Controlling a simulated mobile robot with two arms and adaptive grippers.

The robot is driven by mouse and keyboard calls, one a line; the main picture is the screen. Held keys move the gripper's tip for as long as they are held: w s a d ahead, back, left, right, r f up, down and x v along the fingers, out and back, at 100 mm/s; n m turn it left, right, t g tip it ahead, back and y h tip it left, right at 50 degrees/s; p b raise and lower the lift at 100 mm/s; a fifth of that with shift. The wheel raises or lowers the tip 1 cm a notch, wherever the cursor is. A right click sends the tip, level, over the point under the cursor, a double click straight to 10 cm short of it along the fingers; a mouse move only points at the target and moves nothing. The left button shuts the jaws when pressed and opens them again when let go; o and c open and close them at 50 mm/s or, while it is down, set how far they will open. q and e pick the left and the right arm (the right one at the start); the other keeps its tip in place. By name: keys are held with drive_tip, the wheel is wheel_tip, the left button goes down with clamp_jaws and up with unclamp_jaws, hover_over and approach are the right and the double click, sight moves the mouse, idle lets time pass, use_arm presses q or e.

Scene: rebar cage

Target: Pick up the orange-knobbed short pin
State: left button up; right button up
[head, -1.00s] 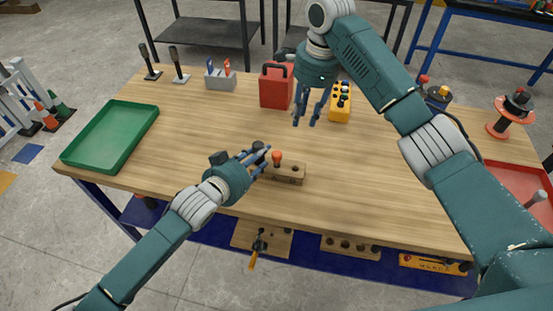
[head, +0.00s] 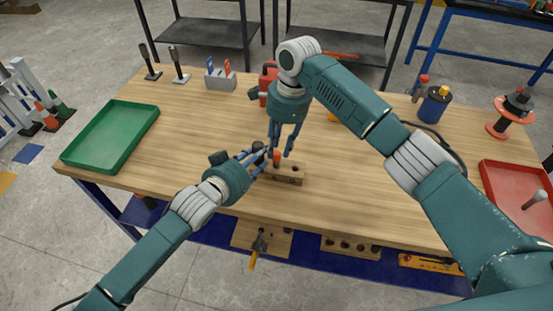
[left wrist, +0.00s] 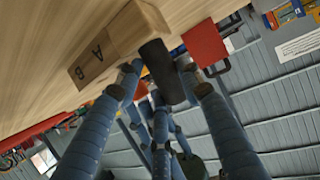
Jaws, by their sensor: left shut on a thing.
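The orange-knobbed short pin (head: 277,156) stands upright at the wooden block (head: 290,174) near the front middle of the table. My right gripper (head: 282,152) points down over it, fingers open on either side of the orange knob; whether they touch it is unclear. My left gripper (head: 259,161) comes in low from the left, shut on a black-knobbed piece (head: 258,147) beside the block. In the left wrist view the black piece (left wrist: 160,68) sits between the left fingers, next to the block (left wrist: 112,48) marked A and B.
A green tray (head: 72,157) lies at the left and a red tray (head: 503,179) at the right. Table left of the block is clear.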

drive_tip(key=shift+a+f, duration=0.15)
drive_tip(key=shift+f, duration=0.75)
drive_tip(key=shift+c, duration=0.5)
clamp_jaws()
drive_tip(key=shift+r, duration=0.1)
